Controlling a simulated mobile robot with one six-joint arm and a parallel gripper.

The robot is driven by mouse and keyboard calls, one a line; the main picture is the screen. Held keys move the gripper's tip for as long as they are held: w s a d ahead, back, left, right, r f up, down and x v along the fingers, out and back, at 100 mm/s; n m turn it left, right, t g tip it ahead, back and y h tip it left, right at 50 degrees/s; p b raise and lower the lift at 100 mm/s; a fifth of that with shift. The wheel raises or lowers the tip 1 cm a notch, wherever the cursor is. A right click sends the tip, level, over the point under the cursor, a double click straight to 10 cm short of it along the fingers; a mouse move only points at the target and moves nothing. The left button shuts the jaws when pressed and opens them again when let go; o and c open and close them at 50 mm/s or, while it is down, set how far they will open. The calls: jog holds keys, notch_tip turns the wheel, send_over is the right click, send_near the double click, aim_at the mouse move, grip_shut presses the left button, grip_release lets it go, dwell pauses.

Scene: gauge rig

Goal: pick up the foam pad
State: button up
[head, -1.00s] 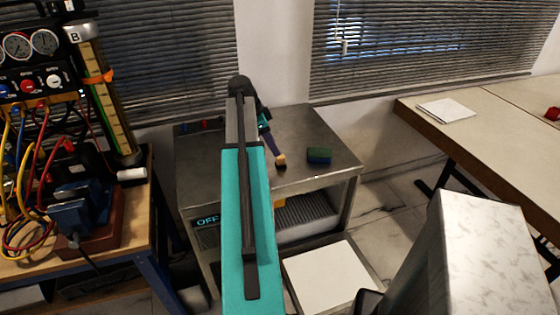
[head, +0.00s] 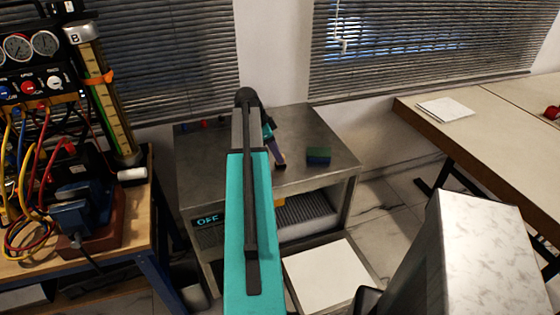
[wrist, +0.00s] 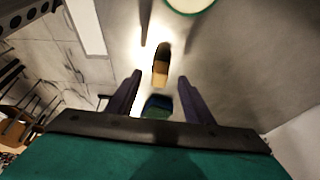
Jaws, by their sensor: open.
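The foam pad looks to be the blue-and-green block (head: 318,157) lying flat on the metal cart, right of my gripper in the head view. In the wrist view the foam pad (wrist: 158,107) shows low between the fingers; I cannot tell how far below them it lies. My gripper (wrist: 160,76) is open and empty, pointing down over the cart top. In the head view a finger of my gripper (head: 278,156) shows beside my arm. A tan and dark block (wrist: 160,66) lies beyond the pad in the wrist view.
A green-rimmed round thing (wrist: 190,4) is cut off at the top of the wrist view. A workbench with hoses stands left; a pale table (head: 485,130) stands right.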

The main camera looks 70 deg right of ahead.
jog(key=shift+p+x, duration=0.65)
jog(key=shift+x, duration=1.45)
jog(key=c, duration=1.1)
jog(key=shift+r, duration=0.15)
jog(key=shift+r+b, duration=0.75)
jog(key=shift+r, duration=0.8)
jog(key=s+a+b, duration=0.1)
jog(key=s+a, duration=0.1)
jog(key=a, duration=0.2)
jog(key=s+a+r+b, duration=0.1)
jog(key=s+a, duration=0.2)
jog(key=a, duration=0.2)
jog(key=s+a+b, duration=0.1)
jog(key=s+a, duration=0.2)
jog(key=a, duration=0.2)
jog(key=shift+r, duration=0.35)
